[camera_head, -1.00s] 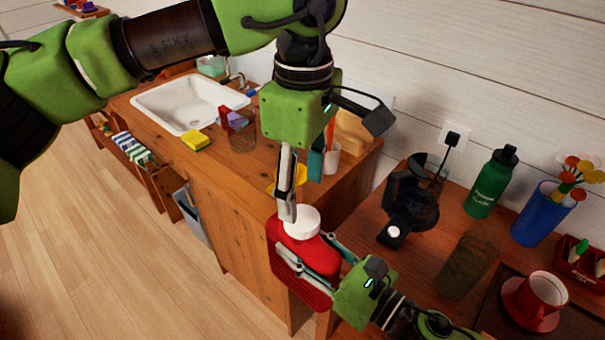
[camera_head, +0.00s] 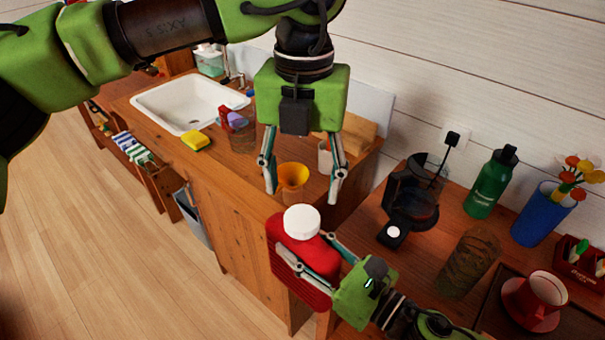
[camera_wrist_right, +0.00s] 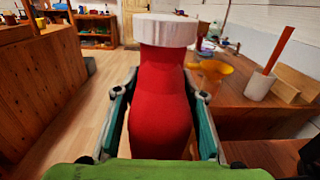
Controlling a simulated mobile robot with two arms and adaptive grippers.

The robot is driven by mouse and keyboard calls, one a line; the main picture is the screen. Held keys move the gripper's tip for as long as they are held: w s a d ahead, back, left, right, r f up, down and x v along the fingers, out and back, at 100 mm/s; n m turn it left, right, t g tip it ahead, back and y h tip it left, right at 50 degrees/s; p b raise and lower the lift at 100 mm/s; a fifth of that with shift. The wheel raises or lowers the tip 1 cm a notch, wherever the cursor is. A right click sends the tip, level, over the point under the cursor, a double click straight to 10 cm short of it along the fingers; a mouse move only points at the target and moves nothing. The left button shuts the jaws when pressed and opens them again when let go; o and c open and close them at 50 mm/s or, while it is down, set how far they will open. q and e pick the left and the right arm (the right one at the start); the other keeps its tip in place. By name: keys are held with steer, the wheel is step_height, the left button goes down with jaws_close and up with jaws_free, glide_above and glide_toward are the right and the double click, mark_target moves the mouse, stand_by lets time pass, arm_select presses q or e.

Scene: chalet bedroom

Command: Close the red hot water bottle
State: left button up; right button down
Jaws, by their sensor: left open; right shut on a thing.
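The red hot water bottle (camera_head: 308,258) is held upright off the counter edge, with a white cap (camera_head: 301,222) sitting on its neck. In the right wrist view the bottle (camera_wrist_right: 160,110) stands between the fingers, with the cap (camera_wrist_right: 167,30) on top. I cannot tell how tightly the cap is screwed. My right gripper (camera_head: 308,262) is shut on the bottle's body from the right; it also shows in the right wrist view (camera_wrist_right: 160,105). My left gripper (camera_head: 303,185) is open and empty, its fingers wide apart and pointing down, just above and behind the cap, not touching it.
A yellow funnel (camera_head: 292,177) and a white cup (camera_head: 326,157) stand on the wooden counter behind the left gripper. A coffee maker (camera_head: 412,200), green bottle (camera_head: 492,183), brown jar (camera_head: 468,262) and red cup (camera_head: 545,292) stand on the right. The floor (camera_head: 110,260) at left is clear.

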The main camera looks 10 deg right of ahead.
mark_target(302, 217)
arm_select(q)
steer(key=n, duration=0.5)
steer(key=shift+r+n, duration=0.2)
steer(key=shift+n, duration=0.1)
steer(key=n, duration=0.6)
steer(key=shift+r+n, duration=0.15)
steer(key=shift+n, duration=0.15)
steer(key=shift+f, duration=4)
